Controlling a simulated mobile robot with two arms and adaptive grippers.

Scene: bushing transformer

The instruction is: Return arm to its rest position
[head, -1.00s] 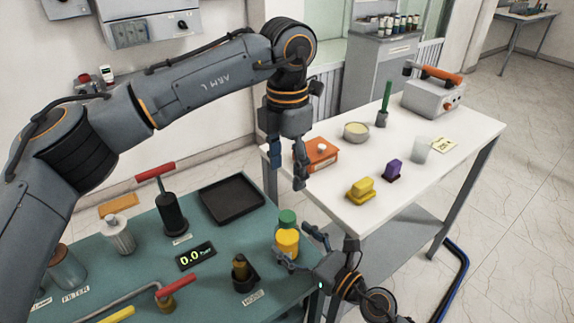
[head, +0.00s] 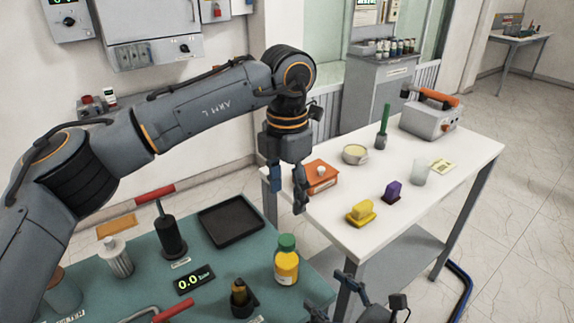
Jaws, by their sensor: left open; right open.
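My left arm (head: 205,105) reaches in from the left across the green bench. Its gripper (head: 287,190) hangs pointing down near the left edge of the white table, open and empty, just left of the orange box. My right gripper (head: 335,300) is at the bottom edge of the head view, partly cut off. It is open, with nothing seen between its fingers. A yellow bottle with a green cap (head: 286,262) stands on the green bench to the left of my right gripper, apart from it.
The white table (head: 408,205) carries an orange box (head: 321,177), yellow (head: 361,212) and purple (head: 392,191) blocks, a cup (head: 421,172) and a grey device (head: 429,120).

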